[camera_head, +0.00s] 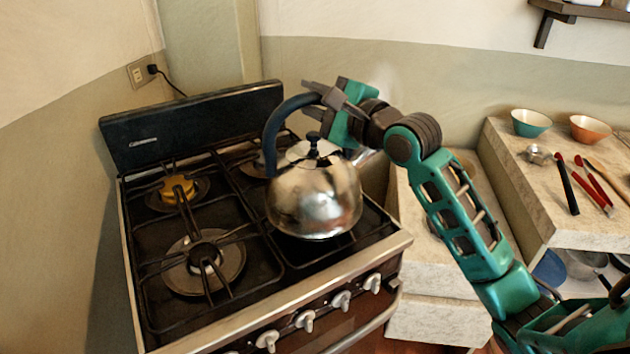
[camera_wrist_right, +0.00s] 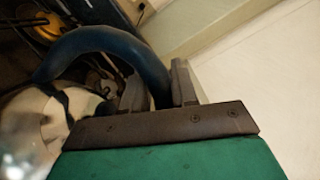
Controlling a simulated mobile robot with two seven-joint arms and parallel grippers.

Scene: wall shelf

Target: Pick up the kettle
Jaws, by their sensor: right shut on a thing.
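The kettle (camera_head: 313,196) is shiny metal with a dark blue arched handle (camera_head: 272,133) and a dark lid knob. It is upright over the front right part of the stove (camera_head: 265,265); I cannot tell whether it touches the grate. My right gripper (camera_head: 314,90) is shut on the top of the handle, coming from the right. In the right wrist view the handle (camera_wrist_right: 105,40) passes between the two fingers (camera_wrist_right: 160,88), and part of the kettle body (camera_wrist_right: 32,135) shows at the lower left. My left gripper is not in view.
The stove's left burners (camera_head: 203,262) are bare. A stone counter with a teal bowl (camera_head: 531,123), an orange bowl (camera_head: 590,129) and utensils stands at the right. The stove's dark back panel (camera_head: 195,125) rises behind the burners. A wall shelf (camera_head: 580,10) is at the upper right.

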